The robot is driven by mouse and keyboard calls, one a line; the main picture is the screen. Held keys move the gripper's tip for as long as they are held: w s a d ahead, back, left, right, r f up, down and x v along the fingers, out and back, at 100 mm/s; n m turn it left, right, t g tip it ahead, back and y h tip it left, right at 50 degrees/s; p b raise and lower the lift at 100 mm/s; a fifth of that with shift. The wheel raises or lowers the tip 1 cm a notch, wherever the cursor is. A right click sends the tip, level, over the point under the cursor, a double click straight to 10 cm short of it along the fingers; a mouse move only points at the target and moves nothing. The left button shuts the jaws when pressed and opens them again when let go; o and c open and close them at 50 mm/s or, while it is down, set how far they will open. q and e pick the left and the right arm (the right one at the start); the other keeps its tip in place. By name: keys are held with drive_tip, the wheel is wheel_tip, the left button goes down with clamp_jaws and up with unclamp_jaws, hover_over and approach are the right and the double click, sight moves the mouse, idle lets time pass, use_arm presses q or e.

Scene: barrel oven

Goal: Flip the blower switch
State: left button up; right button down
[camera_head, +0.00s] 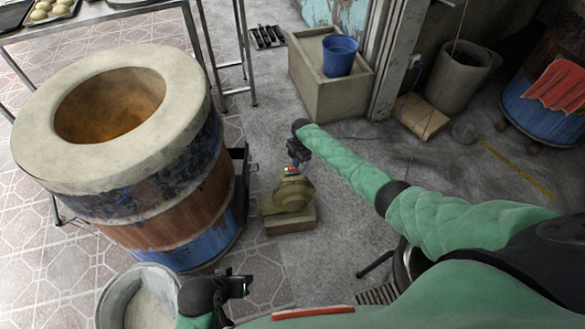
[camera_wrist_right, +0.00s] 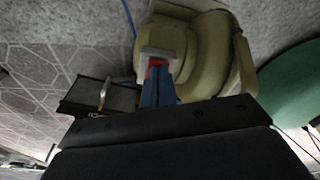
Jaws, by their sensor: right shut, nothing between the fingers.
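The olive-green blower (camera_head: 289,194) sits on a low block on the floor, right of the barrel oven (camera_head: 165,210). A small red and white part, which looks like its switch (camera_head: 291,169), shows on top. My right gripper (camera_head: 296,165) points down at it, shut and empty. In the right wrist view the blower (camera_wrist_right: 212,50) fills the upper middle. The red switch part (camera_wrist_right: 158,62) is in a pale housing at the tips of my blue fingers (camera_wrist_right: 158,82); I cannot tell whether they touch. My left gripper (camera_head: 240,286) is by the bucket at lower left; its jaw state is unclear.
A metal bucket (camera_head: 110,290) with pale contents stands in front of the oven. A concrete box (camera_head: 340,97) carries a blue bucket (camera_head: 340,52) at the back. A metal table (camera_head: 100,14) with a tray stands at upper left. Floor right of the blower is partly clear.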

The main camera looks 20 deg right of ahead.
drive_tip(key=shift+f+b, duration=0.3)
drive_tip(key=shift+f, duration=0.15)
drive_tip(key=shift+r, duration=0.15)
drive_tip(key=shift+r+p, duration=2.85)
drive_tip(key=shift+r, duration=0.6)
